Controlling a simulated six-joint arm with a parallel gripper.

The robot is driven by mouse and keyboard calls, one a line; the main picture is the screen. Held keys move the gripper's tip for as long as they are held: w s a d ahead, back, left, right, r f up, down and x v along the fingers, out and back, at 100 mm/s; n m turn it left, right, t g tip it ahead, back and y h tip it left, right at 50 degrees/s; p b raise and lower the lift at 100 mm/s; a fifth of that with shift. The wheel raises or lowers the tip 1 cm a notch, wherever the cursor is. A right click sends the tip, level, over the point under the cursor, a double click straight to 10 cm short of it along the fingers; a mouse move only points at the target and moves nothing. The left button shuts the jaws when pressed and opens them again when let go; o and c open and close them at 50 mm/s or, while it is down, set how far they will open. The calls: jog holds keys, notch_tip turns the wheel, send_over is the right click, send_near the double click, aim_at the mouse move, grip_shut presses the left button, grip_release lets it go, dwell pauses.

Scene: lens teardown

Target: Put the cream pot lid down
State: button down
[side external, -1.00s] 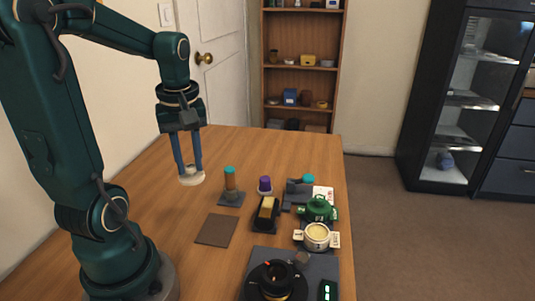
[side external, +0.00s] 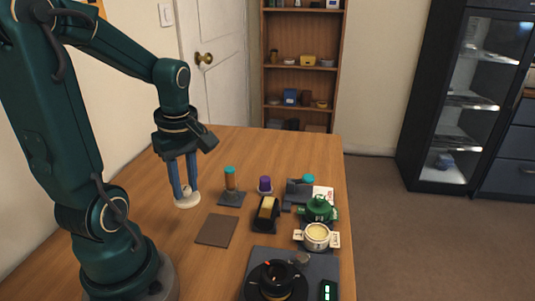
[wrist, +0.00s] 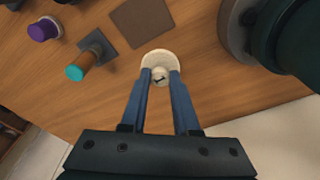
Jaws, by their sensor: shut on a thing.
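The cream pot lid (side external: 187,203) is a round pale disc with a small knob. My gripper (side external: 186,192) points down and is shut on the knob, with a blue finger on each side. In the wrist view the lid (wrist: 160,59) shows at the fingertips (wrist: 160,76), over bare wood. It is low over the table; I cannot tell whether it touches. The cream pot (side external: 318,237) stands uncovered at the right, with pale yellow inside and labelled side handles.
A brown square mat (side external: 216,229) lies right of the lid. A teal-topped post (side external: 230,182), a purple-topped piece (side external: 265,184), a black holder (side external: 265,215) and a green pot (side external: 319,208) stand farther right. A black round device (side external: 277,282) is in front. Wood around the lid is clear.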

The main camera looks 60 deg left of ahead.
jog(key=w+d+f, duration=0.1)
jog(key=w, duration=0.1)
jog(key=w+d+f, duration=0.2)
jog(key=shift+w+d+f, duration=0.1)
jog(key=shift+d+f, duration=0.15)
jog(key=shift+d, duration=0.05)
jog(key=shift+f, duration=1.9)
jog(key=shift+f, duration=0.15)
jog(key=c, duration=0.7)
grip_release()
jog(key=shift+o, duration=0.2)
